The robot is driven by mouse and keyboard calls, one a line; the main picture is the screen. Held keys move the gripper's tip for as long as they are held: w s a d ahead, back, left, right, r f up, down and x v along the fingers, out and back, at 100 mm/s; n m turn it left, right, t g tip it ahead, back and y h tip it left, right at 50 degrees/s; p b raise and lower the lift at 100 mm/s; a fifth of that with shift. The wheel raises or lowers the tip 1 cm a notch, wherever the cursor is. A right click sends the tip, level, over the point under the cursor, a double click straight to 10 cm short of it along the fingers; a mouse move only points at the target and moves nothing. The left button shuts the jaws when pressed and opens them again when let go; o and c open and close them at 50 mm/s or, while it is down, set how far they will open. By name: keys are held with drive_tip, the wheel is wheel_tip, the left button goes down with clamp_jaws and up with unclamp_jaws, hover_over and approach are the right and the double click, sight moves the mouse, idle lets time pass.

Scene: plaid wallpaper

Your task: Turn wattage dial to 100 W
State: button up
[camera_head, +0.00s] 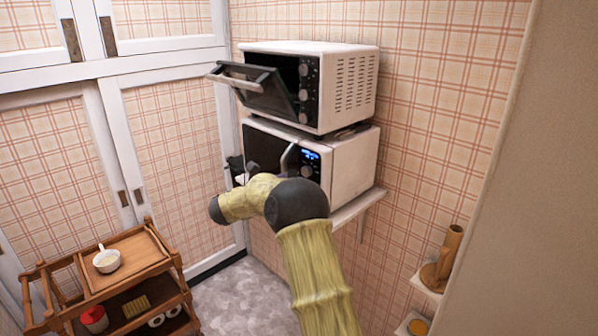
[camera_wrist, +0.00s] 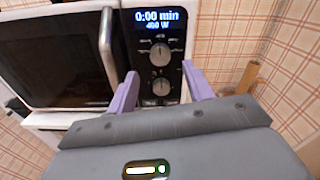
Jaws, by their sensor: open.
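The microwave (camera_head: 345,172) is the lower of two stacked appliances on a wall shelf, and its door is shut. In the wrist view its black control panel carries a lit display (camera_wrist: 158,20) reading 0:00 min and a wattage that looks like 400 W. Below the display are an upper dial (camera_wrist: 160,53) and a lower dial (camera_wrist: 161,86). I cannot tell from the labels which one sets wattage. My gripper (camera_wrist: 161,90) is open, with its purple fingers spread on either side of the lower dial. Contact with the dial cannot be seen. In the head view my arm hides most of the gripper.
A white oven (camera_head: 350,85) with its door (camera_head: 258,92) hanging open sits on top of the microwave. The microwave's door handle (camera_wrist: 106,48) is left of my fingers. The grey floor between is clear.

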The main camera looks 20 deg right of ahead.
sight(305, 173)
drive_tip(key=p+x, duration=0.1)
drive_tip(key=x, duration=0.3)
drive_tip(key=shift+d, duration=0.1)
drive_tip(key=shift+w+d, duration=0.25)
drive_tip(key=shift+s, duration=0.1)
drive_tip(key=shift+d, duration=0.15)
drive_tip(key=c, duration=0.5)
drive_tip(key=shift+f, duration=0.1)
drive_tip(key=c, duration=0.5)
